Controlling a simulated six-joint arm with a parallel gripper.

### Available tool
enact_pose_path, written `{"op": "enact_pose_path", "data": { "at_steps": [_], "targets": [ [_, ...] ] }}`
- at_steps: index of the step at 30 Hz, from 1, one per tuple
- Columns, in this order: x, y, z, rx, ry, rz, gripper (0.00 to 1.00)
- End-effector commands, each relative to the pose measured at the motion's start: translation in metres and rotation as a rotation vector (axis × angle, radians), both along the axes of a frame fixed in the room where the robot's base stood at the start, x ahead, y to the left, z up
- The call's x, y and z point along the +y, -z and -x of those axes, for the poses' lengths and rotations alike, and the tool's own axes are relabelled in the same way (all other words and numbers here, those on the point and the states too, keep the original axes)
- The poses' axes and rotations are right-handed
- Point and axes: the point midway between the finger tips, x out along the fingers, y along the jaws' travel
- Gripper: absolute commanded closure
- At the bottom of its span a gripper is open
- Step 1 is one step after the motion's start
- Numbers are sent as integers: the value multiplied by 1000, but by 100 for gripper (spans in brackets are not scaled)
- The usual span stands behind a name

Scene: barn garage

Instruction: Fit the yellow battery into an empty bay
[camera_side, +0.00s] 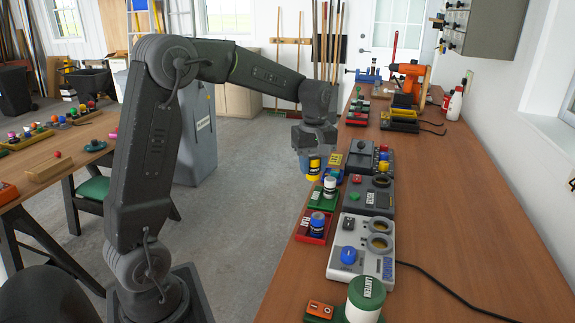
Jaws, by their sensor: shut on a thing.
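My gripper (314,150) points down over the left edge of the long bench and is shut on the yellow battery (314,168), a small upright cylinder with a dark band. The battery is apart from both units. The fingertips are small and partly hidden.
A green-topped lantern (366,295) stands in front. A black cable (450,293) crosses the clear right side of the bench.

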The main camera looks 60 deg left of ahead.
Motion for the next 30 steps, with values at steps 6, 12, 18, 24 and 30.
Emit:
{"op": "enact_pose_path", "data": {
  "at_steps": [6, 12, 18, 24, 30],
  "targets": [
    [-80, 7, -63, 1, 9, 1, 93],
    [-134, 13, -90, 1, 3, 0, 93],
    [-155, 17, -97, 0, 0, 0, 93],
    [-156, 31, -97, 2, -2, 1, 93],
    [-155, 52, -97, 2, -2, 1, 93]
  ]
}}
